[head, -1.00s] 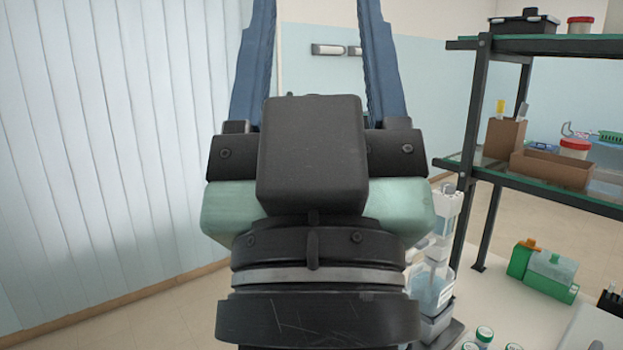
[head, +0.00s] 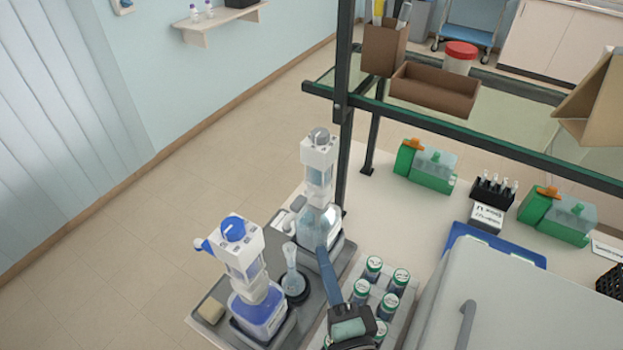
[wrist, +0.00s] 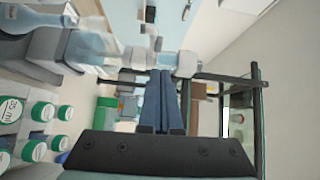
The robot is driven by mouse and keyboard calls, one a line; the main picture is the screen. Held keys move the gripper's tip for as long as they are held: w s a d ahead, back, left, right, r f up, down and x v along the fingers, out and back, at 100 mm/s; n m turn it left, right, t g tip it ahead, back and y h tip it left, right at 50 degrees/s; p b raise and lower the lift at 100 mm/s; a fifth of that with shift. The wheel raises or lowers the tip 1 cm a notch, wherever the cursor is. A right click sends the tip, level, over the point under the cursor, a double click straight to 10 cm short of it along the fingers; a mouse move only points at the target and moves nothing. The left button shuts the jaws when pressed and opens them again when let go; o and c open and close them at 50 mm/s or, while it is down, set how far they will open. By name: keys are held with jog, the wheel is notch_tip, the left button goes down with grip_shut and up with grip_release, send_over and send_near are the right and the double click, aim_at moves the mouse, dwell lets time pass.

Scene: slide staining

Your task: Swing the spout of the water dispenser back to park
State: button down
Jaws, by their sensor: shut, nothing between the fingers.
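Two bottle dispensers stand on grey trays in the head view. One has a blue knob and a blue spout tip pointing left (head: 238,258). The other, behind it, has a grey knob and a clear, bluish bottle (head: 317,165). I cannot read which one is for water. My gripper (head: 321,252) is shut and empty, its blue fingers in front of the grey-knobbed dispenser's bottle. In the wrist view, the shut fingers (wrist: 163,73) point toward a white dispenser head (wrist: 187,63). I cannot tell whether they touch it.
A small flask (head: 292,262) stands between the dispensers. Several green-lidded jars (head: 397,279) stand just right of my gripper. A dark-framed shelf (head: 460,127) rises behind, and a grey box (head: 430,300) stands at right. Open floor lies left of the bench.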

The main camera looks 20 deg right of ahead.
aim_at(296, 211)
jog(key=shift+m, duration=0.3)
jog(key=w+p, duration=0.1)
jog(key=w, duration=0.1)
jog(key=w+p, duration=0.1)
jog(key=w, duration=0.2)
jog(key=w+d+p, duration=0.1)
jog(key=w, duration=0.1)
jog(key=shift+w+d+f, duration=0.1)
jog(key=shift+w, duration=0.2)
jog(key=shift+w+d, duration=0.15)
jog(key=shift+w, duration=0.65)
jog(key=shift+f, duration=0.1)
jog(key=shift+w+a, duration=0.25)
jog(key=shift+a, duration=0.25)
jog(key=shift+w+a, duration=0.55)
jog(key=shift+a, duration=0.05)
jog(key=shift+s, duration=0.1)
